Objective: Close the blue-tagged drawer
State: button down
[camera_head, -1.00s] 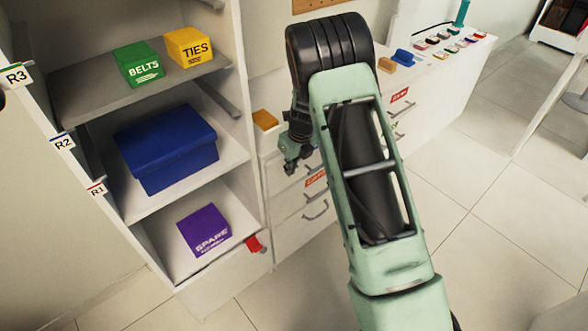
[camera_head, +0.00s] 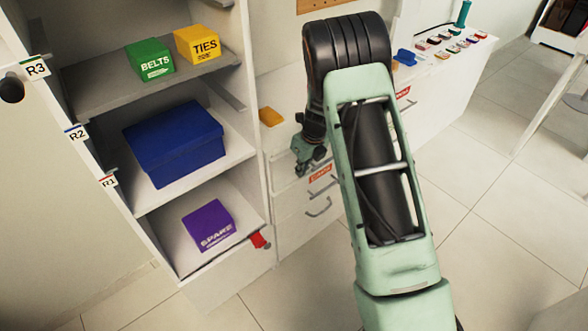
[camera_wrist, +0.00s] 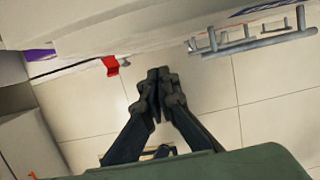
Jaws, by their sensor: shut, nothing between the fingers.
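A white drawer unit (camera_head: 295,230) with bar handles stands right of the open wardrobe. One drawer front carries an orange-red tag (camera_head: 320,173). No blue tag is clear in the head view, where my arm covers part of the unit. The wrist view shows several drawer handles (camera_wrist: 250,43) at upper right and a bluish strip (camera_wrist: 262,7) by the top edge, too cut off to read. My gripper (camera_head: 308,168) is by the upper drawers. In the wrist view my gripper (camera_wrist: 158,72) is shut and empty, left of the handles, with floor behind it.
The wardrobe shelves hold a green BELTS box (camera_head: 150,60), a yellow TIES box (camera_head: 197,46), a blue lidded box (camera_head: 174,145) and a purple SPARE box (camera_head: 208,226). A red piece (camera_head: 258,240) sticks out at the wardrobe's lower edge. Tiled floor at right is open.

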jog(key=p+v, duration=0.1)
jog(key=v, duration=0.9)
jog(key=shift+s+d, duration=0.15)
jog(key=shift+s, duration=0.1)
